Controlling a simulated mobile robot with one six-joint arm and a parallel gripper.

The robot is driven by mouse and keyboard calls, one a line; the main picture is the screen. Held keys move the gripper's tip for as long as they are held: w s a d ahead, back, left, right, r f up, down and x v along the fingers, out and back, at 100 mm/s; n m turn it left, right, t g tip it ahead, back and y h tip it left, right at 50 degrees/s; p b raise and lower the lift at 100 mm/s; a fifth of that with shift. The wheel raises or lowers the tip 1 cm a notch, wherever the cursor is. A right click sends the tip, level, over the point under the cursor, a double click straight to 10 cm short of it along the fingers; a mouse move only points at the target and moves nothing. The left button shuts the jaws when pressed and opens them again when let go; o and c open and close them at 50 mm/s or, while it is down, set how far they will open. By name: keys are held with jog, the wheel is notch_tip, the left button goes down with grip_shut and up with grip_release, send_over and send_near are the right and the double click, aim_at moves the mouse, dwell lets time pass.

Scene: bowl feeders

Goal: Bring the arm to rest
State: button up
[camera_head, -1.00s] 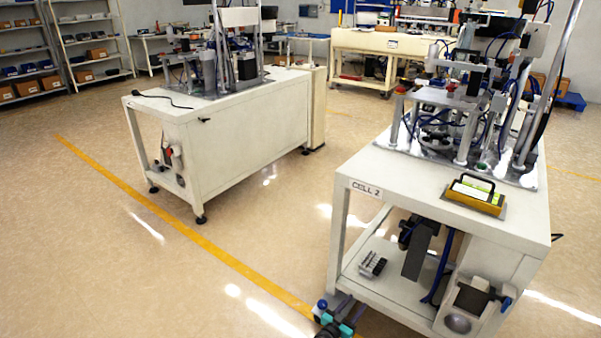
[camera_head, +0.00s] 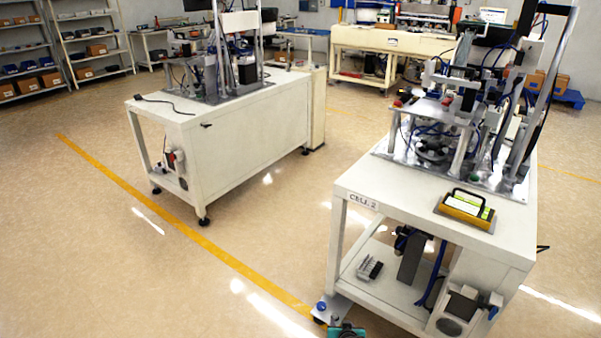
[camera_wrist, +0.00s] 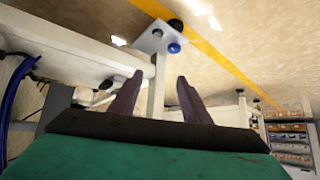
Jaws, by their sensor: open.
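My gripper (camera_wrist: 160,98) shows in the wrist view with its two dark fingers spread apart and nothing between them. Beyond the gap is a white table leg with a metal foot plate (camera_wrist: 158,38) and a blue knob. In the head view only a small teal and black part of my arm (camera_head: 346,330) shows at the bottom edge, beside the front foot of the bench marked CELL 2 (camera_head: 430,215). The fingers are out of sight there.
A yellow and green box with a black handle (camera_head: 466,207) lies on the CELL 2 bench, in front of its feeder machine (camera_head: 445,140). Another white bench (camera_head: 250,120) stands at left. Open floor (camera_head: 120,260) with a yellow line lies between and left of them.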

jog(key=s+r+g, duration=0.2)
jog(key=s+g, duration=0.5)
jog(key=s, duration=1.1)
jog(key=s+d+r+g+p, duration=0.1)
jog(key=s+g, duration=0.6)
jog(key=s, duration=1.1)
jog(key=shift+d+r+n+g, duration=0.2)
jog(key=shift+r+n+g, duration=0.15)
jog(key=shift+r, duration=0.25)
